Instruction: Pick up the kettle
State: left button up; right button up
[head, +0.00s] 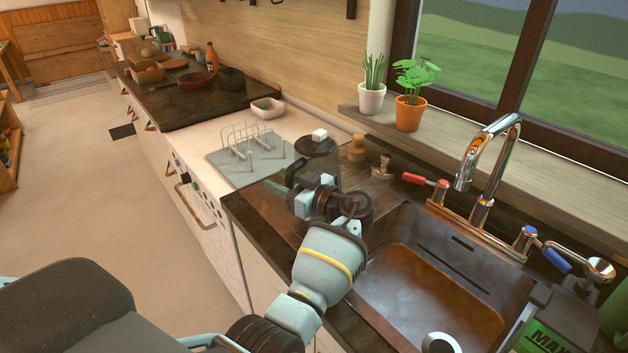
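No kettle shows clearly. A dark round top (317,150) with a white block on it stands just beyond my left gripper, at the edge of the counter by the stove. It may be the kettle's lid, but I cannot tell, as what is below it is mostly hidden by my gripper. My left gripper (308,192) is over the counter left of the sink, close in front of this dark top. Its fingers are hard to make out, so I cannot see whether they are open or touch anything. My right gripper is not in view.
The sink (430,285) lies right of my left arm, with a tall chrome tap (487,165) behind it. A wire rack (250,142) stands on the white stovetop. Two potted plants (410,112) stand on the windowsill. A green box (550,338) is at the lower right.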

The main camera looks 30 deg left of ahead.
pick_arm(q)
grip_shut()
jog(key=shift+r, duration=0.15)
jog(key=shift+r, duration=0.2)
notch_tip(320, 180, up, 10)
jog(key=shift+f+b, duration=0.2)
jog(key=shift+b, duration=0.1)
dwell(1.0)
dwell(0.3)
